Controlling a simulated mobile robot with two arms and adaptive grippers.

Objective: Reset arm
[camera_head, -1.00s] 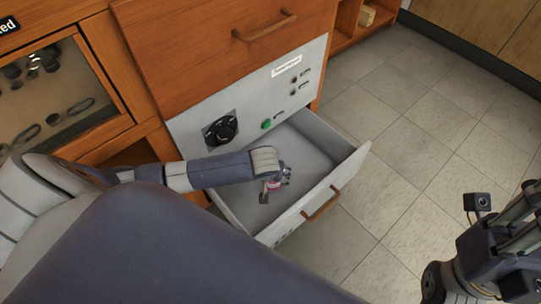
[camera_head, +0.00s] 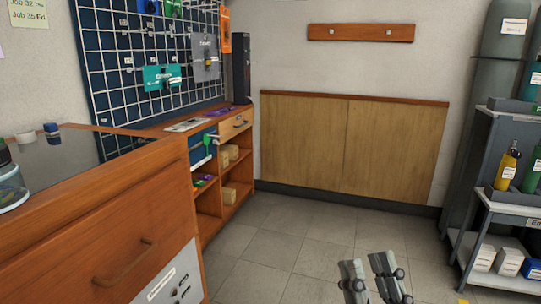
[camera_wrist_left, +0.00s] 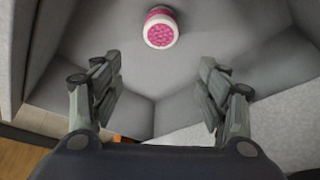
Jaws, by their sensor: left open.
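In the left wrist view, my left gripper (camera_wrist_left: 160,92) is open and empty inside a grey drawer (camera_wrist_left: 60,75). A small round white piece with a pink, dotted face (camera_wrist_left: 160,30) sits in the drawer beyond the fingertips, apart from them. The left gripper and the open drawer are out of the head view. In the head view, my right gripper (camera_head: 367,260) shows at the bottom, over the floor, with a gap between its two fingers and nothing visible between them.
A wooden cabinet with a closed upper drawer (camera_head: 110,245) and grey panel (camera_head: 172,280) stands at left. Shelves (camera_head: 207,215) and a pegboard (camera_head: 110,60) lie behind. A grey rack (camera_head: 470,215) with bottles and boxes stands at right. The tiled floor (camera_head: 285,240) between is clear.

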